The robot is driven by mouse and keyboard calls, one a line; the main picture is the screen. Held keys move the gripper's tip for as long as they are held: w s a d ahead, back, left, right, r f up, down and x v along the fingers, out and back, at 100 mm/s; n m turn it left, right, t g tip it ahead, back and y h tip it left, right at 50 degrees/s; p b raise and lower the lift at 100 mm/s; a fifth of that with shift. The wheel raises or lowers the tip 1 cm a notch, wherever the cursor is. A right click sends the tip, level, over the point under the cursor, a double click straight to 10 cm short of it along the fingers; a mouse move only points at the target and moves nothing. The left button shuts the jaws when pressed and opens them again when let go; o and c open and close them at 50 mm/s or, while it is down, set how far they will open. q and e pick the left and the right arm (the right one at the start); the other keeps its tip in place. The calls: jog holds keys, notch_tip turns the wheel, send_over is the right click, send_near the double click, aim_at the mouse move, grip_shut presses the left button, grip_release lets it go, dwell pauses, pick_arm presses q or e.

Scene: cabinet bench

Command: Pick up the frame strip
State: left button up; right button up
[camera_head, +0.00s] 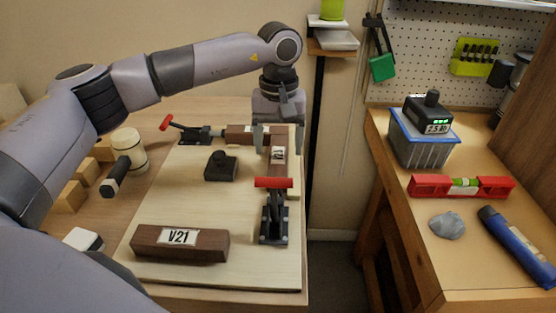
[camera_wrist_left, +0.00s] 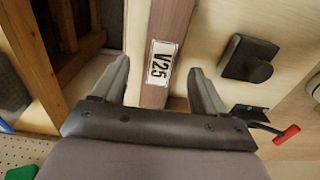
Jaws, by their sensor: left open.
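A dark brown wooden strip labelled V25 (camera_head: 278,171) lies on the pale board, running front to back near its right edge. In the left wrist view the V25 strip (camera_wrist_left: 169,30) passes between my fingers, its white label close to the tips. My left gripper (camera_head: 277,142) is open above the back part of this strip; it also shows open in the left wrist view (camera_wrist_left: 158,70). I cannot tell how far the tips are above the strip. A strip labelled V21 (camera_head: 150,240) lies at the board's front. Another brown strip (camera_head: 238,133) lies at the back, partly hidden by the gripper.
A red-handled clamp (camera_head: 273,215) stands at the V25 strip's front end; another (camera_head: 190,132) stands at the back left. A black knobbed block (camera_head: 221,166) sits on the board (camera_head: 190,200). A mallet (camera_head: 128,155) lies left. A dark post (camera_head: 315,130) rises right of the board.

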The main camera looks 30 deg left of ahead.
pick_arm(q)
jog(key=shift+f, duration=1.2)
jog(key=c, duration=1.2)
jog(key=shift+r, duration=0.1)
